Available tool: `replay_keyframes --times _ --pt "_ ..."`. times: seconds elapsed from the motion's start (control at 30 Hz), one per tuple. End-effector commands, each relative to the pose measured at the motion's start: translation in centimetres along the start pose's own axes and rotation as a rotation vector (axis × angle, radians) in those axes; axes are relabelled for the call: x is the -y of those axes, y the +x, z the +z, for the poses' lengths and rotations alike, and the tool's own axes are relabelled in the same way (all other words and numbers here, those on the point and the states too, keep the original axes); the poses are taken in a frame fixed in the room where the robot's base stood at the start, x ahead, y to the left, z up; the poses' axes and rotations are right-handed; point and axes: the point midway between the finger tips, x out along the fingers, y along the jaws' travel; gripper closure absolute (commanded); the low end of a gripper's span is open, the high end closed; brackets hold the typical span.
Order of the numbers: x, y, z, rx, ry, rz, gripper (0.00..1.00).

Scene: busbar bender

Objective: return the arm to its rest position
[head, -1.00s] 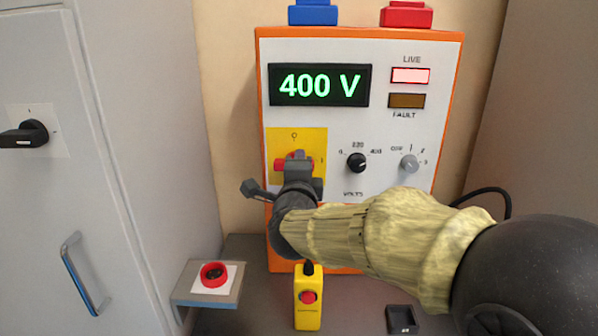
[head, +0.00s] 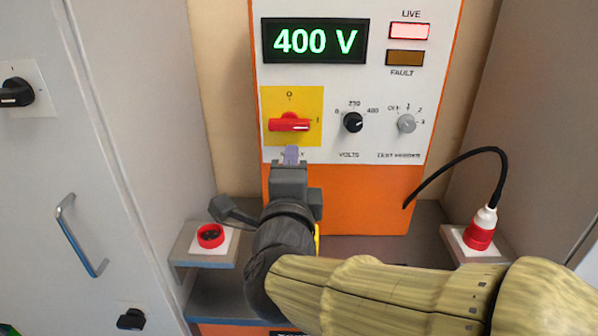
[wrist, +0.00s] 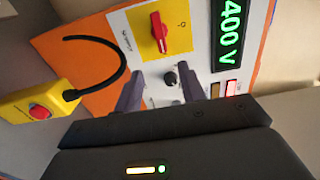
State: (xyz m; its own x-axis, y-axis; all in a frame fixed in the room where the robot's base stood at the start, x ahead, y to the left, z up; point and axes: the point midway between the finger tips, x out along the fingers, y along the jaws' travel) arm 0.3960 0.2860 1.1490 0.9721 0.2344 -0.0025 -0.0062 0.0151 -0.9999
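My gripper (head: 291,155) is in front of the lower edge of the power unit's white panel (head: 345,85), just below the red rotary switch (head: 289,123). In the wrist view my gripper (wrist: 160,92) has its two fingers apart, with nothing held between them. The red switch handle lies level on its yellow plate, towards the I mark, and shows clear of the fingers. The display (head: 314,41) reads 400 V. The LIVE lamp (head: 408,31) is lit and the FAULT lamp (head: 404,58) is dull amber. My arm crosses the lower right of the head view.
A red socket (head: 211,236) sits on the left shelf, and a red plug (head: 481,230) with a black cable stands at right. A yellow button box (wrist: 40,103) shows in the wrist view, mostly hidden in the head view. A grey cabinet (head: 110,130) bounds the left.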

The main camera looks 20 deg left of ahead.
Motion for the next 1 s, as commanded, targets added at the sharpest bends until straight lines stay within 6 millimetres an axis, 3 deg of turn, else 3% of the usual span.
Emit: replay_keyframes --times 0.2,0.5,0.63,0.77,0.9,1.0 --pt "0.0 -1.7 0.0 0.000 -0.002 -0.001 0.60" --pt "-0.1 -1.6 -0.1 0.000 -0.005 0.001 0.60" --pt "-1.0 -0.7 -0.7 0.015 -0.069 0.028 0.60" --pt "-3.9 1.4 -2.7 0.064 -0.248 0.114 0.60" --pt "-9.2 3.0 -6.5 0.157 -0.517 0.278 0.60" --pt "-13.3 3.0 -10.0 0.241 -0.700 0.421 0.60"
